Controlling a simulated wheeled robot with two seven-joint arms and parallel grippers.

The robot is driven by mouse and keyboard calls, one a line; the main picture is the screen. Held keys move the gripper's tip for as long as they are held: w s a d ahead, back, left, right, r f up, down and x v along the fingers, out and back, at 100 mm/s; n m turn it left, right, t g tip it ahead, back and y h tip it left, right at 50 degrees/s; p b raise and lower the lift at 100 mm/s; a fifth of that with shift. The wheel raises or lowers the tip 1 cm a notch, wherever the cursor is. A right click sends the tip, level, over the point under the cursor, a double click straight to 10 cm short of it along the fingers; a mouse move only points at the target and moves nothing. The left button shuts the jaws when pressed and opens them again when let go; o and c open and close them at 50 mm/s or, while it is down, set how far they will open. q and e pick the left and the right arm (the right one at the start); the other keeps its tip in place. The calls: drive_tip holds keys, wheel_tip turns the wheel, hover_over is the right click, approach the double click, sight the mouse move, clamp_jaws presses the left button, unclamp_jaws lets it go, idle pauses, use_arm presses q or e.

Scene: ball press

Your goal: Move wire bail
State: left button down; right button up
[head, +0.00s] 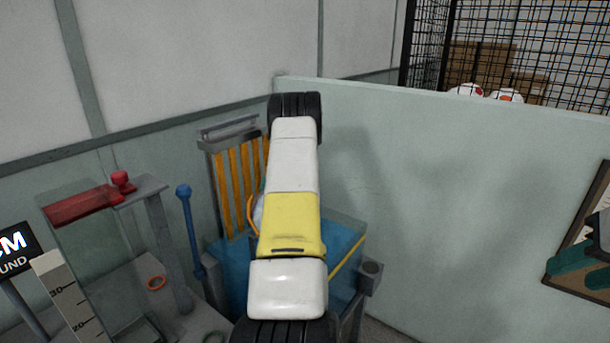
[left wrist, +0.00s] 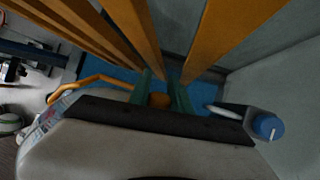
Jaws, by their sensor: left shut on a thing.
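The wire bail is an orange curved wire (left wrist: 100,78). In the left wrist view it runs in from the left to my left gripper. My left gripper (left wrist: 162,92) has its green fingers closed around an orange rounded part of the bail. In the head view my white and yellow left arm covers that gripper, and only an orange curve of the bail (head: 250,215) shows beside a pale rounded object, mostly hidden.
A blue-topped machine (head: 228,268) with orange slats (head: 236,185) stands below my left arm. A blue-knobbed lever (head: 187,225) and a red plate on a stand (head: 82,205) are at left. A pale partition wall (head: 440,190) fills the right; a framed board (head: 592,225) is near my right gripper.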

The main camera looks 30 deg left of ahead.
use_arm(q)
drive_tip(key=shift+w+a+f+h, duration=0.15)
drive_tip(key=shift+f+h, duration=0.15)
drive_tip(key=shift+f, duration=0.55)
drive_tip(key=shift+s+a+f+h, duration=0.15)
drive_tip(key=shift+f+h, duration=0.15)
drive_tip(key=shift+f, duration=0.5)
drive_tip(key=shift+w, duration=0.1)
drive_tip(key=c, duration=1.2)
unclamp_jaws()
drive_tip(key=shift+r, duration=0.1)
